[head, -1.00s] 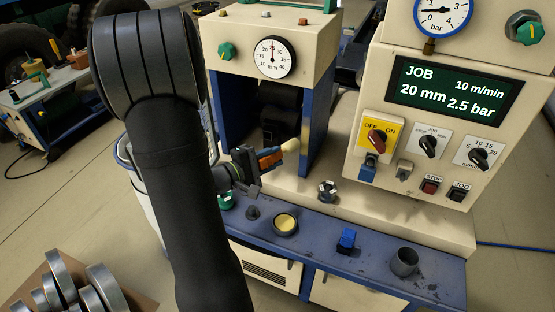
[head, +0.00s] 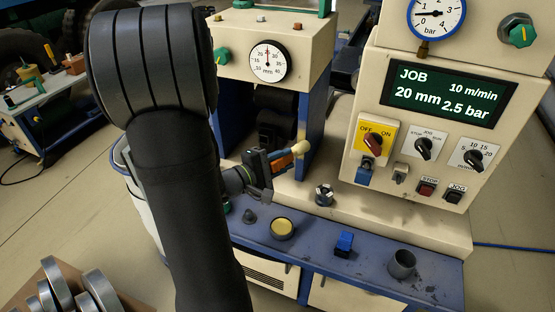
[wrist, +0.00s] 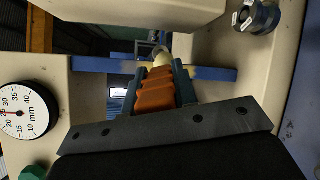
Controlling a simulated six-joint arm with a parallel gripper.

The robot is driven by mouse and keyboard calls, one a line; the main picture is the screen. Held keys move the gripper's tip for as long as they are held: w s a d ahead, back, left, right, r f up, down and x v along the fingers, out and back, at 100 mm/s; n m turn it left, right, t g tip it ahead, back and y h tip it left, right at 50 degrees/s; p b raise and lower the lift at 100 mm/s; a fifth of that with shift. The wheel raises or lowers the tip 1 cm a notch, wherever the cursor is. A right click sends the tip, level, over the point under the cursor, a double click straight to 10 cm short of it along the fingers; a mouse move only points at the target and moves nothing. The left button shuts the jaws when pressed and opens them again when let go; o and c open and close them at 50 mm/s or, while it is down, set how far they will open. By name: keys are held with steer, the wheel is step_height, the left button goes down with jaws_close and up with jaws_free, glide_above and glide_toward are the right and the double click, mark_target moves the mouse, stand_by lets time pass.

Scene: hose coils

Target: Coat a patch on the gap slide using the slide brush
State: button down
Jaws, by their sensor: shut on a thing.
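My gripper (head: 270,164) is shut on the slide brush (head: 282,162), which has an orange handle and a pale bristle tip (head: 301,147). The brush points right and slightly up in the head view, in front of the machine's right blue post. In the wrist view the ribbed orange handle (wrist: 155,92) sits between my fingers (wrist: 158,88), with the pale tip beyond it near a blue bar. Dark parts (head: 275,110) show inside the machine's opening; I cannot tell which is the gap slide, nor whether the tip touches anything.
A pot of yellow paste (head: 282,228), a blue block (head: 344,242) and a grey cup (head: 402,263) stand on the blue bench. A black-and-silver knob (head: 324,194) is right of my gripper. The control panel (head: 430,130) rises at right; a dial gauge (head: 268,61) is above.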

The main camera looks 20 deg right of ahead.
steer(key=shift+a+r, duration=0.1)
steer(key=shift+r, duration=2.45)
steer(key=w+a, duration=0.2)
steer(key=shift+w+a, duration=0.35)
steer(key=shift+a, duration=0.05)
steer(key=shift+s+a, duration=0.1)
steer(key=shift+s+a, duration=2.05)
